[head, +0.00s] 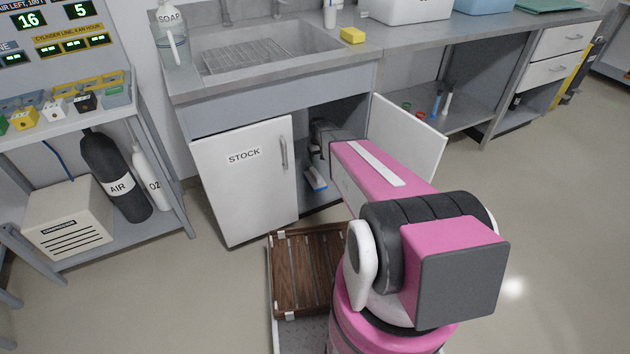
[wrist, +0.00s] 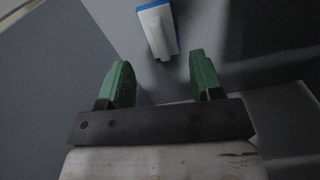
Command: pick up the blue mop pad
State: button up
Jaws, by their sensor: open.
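The blue mop pad (head: 315,178) lies low inside the open sink cabinet, between the two doors. It is blue with a pale block on it. In the wrist view the mop pad (wrist: 157,29) is at the top middle, ahead of my fingertips and apart from them. My gripper (wrist: 160,72) is open, its two green fingers spread with nothing between them. In the head view my arm reaches into the cabinet, and the fingers are not clear in the shade there.
The STOCK door (head: 244,178) stands open on the left and the other white door (head: 407,138) on the right, close to my arm. Open floor lies to the right.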

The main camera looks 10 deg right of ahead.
send_near(315, 173)
jog(key=shift+w+d+f+n, duration=0.15)
jog(key=shift+w+f+n, duration=0.2)
jog(key=shift+w+n, duration=0.1)
notch_tip(315, 173, down, 5)
jog(key=shift+r, duration=0.1)
jog(key=shift+s+f, duration=0.2)
jog(key=shift+f, duration=1.25)
jog(key=shift+s+f, duration=0.15)
jog(key=shift+f, duration=1.3)
jog(key=c, duration=1)
